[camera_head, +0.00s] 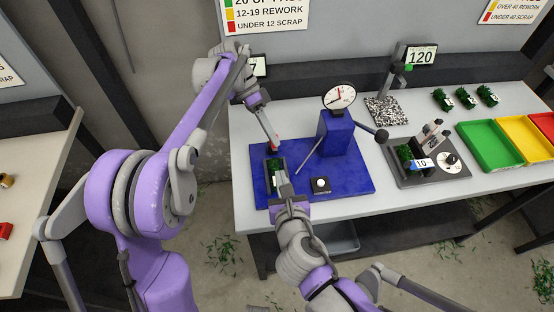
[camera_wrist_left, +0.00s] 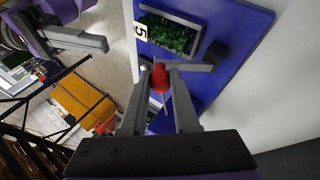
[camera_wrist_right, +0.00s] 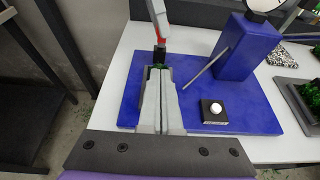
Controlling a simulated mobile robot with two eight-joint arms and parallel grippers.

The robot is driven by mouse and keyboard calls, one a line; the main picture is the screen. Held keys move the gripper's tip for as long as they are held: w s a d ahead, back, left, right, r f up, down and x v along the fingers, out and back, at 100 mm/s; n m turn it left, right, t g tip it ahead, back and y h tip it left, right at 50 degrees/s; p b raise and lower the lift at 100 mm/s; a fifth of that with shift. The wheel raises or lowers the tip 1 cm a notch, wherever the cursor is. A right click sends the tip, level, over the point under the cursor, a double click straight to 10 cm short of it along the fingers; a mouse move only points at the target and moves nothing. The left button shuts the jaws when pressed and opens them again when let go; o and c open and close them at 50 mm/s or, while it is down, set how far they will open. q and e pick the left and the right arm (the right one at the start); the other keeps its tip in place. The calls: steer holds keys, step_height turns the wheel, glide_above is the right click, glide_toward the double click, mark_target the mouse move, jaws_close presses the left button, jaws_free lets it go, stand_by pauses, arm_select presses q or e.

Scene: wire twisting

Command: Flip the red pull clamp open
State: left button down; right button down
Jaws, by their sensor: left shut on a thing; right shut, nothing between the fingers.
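The red pull clamp handle (camera_wrist_left: 160,78) sits between the fingertips of my left gripper (camera_wrist_left: 160,76), which is shut on it. A thin metal rod extends below the handle in that view. In the head view my left gripper (camera_head: 274,143) is at the back end of a grey fixture (camera_head: 267,178) on the blue base plate. A red bit also shows at its tip in the right wrist view (camera_wrist_right: 161,36). The fixture holds a green tangled bundle (camera_wrist_left: 172,36). My right gripper (camera_wrist_right: 160,72) is shut and empty, over the fixture's front and hiding part of it.
A blue post with a dial gauge (camera_head: 339,97) and a slanted rod stands right of the fixture. A white button on a black box (camera_head: 320,184) is near the front. Further right are a second fixture (camera_head: 430,160) and green, yellow and red trays (camera_head: 490,146).

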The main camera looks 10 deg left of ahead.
steer(key=shift+x, duration=4)
steer(key=shift+w+a+r, duration=0.15)
steer(key=shift+w+r, duration=0.3)
steer(key=shift+r, duration=0.25)
arm_select(q)
steer(key=c, duration=0.6)
jaws_free()
steer(key=shift+f, duration=0.1)
steer(key=shift+c, duration=0.2)
steer(key=shift+a, duration=0.1)
